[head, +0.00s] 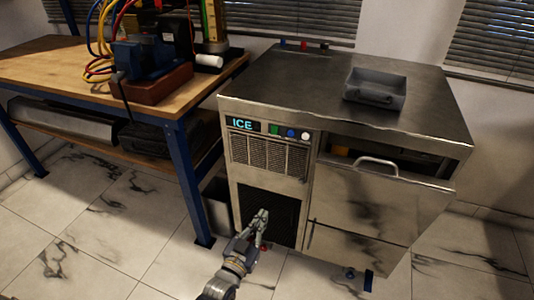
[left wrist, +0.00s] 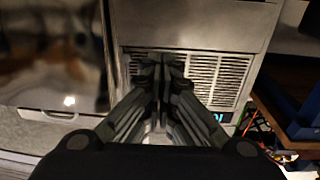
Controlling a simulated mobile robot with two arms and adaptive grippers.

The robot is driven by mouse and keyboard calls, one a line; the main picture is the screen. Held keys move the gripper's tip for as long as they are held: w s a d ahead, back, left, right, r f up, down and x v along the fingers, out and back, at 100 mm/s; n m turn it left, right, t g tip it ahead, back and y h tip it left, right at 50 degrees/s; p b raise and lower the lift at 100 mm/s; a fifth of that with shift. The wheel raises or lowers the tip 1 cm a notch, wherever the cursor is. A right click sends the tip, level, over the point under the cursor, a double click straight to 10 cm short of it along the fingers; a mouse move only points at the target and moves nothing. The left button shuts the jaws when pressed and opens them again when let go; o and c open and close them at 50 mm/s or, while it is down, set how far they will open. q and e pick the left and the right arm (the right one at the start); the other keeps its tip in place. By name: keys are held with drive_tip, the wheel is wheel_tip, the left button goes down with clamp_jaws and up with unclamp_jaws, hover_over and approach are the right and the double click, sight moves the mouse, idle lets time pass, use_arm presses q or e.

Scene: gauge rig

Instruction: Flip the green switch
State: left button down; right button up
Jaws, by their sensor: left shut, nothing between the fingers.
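The green switch (head: 274,129) is a small square on the front panel of a steel ice machine (head: 385,192), just right of the lit ICE display (head: 242,124). A blue button (head: 290,133) and a white button (head: 305,135) sit to its right. My left gripper (head: 262,214) is shut and empty, in front of the dark lower grille and well below the switch. In the left wrist view its fingers (left wrist: 162,60) are together in front of the vented panel. There a bit of the lit display (left wrist: 218,117) shows beside a finger; I cannot make out the switch. My right gripper is not in view.
A grey tray (head: 376,89) sits on the machine's top. A drawer front with a bar handle (head: 376,163) tilts out at the right. A wooden workbench (head: 60,62) with blue legs, hoses and tools stands at the left. The marble floor in front is mostly clear.

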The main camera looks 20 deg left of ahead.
sight(275, 130)
use_arm(q)
wheel_tip(275, 130, up, 15)
drive_tip(key=a+n+t+y+b, duration=0.1)
drive_tip(key=a+t+b, duration=0.1)
drive_tip(key=t+b, duration=0.4)
drive_tip(key=shift+w+a+n+t+y, duration=0.2)
drive_tip(key=shift+w+n+t+y, duration=0.1)
drive_tip(key=shift+w, duration=0.1)
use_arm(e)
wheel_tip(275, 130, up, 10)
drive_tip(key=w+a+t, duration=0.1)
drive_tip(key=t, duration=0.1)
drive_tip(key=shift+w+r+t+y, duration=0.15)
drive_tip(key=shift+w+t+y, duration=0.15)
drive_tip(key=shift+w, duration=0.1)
use_arm(q)
drive_tip(key=shift+r, duration=0.15)
